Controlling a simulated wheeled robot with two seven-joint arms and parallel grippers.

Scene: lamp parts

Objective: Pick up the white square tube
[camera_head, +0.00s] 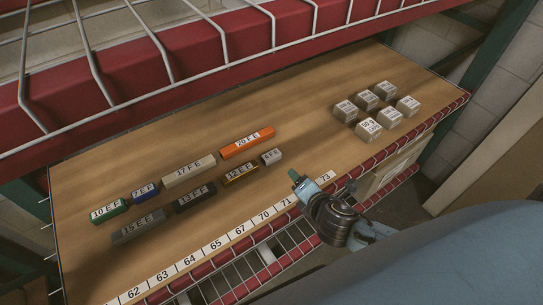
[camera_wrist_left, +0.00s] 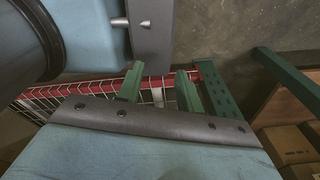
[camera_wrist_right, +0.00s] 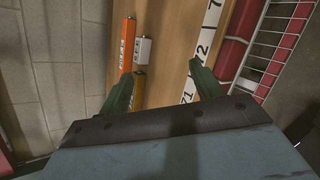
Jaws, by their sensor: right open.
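A short whitish square tube, labelled 8 F E (camera_head: 271,157), lies on the wooden shelf at the right end of the front row of tubes. In the right wrist view it shows as a small white block (camera_wrist_right: 142,50) beside the orange tube. A longer cream-white tube, labelled 17 F E (camera_head: 188,171), lies in the back row. My right gripper (camera_head: 295,176) is over the shelf's front part, to the right of the short white tube and apart from it. Its fingers (camera_wrist_right: 162,85) are spread and empty. My left gripper (camera_wrist_left: 160,90) has its fingers apart with nothing between them, away from the tubes.
Orange (camera_head: 247,142), yellow (camera_head: 241,173), black, grey, blue and green tubes lie close around. Several light blocks (camera_head: 367,129) stand at the right. A red beam with wire mesh (camera_head: 130,75) overhangs the back. Bare shelf lies between the tubes and blocks.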

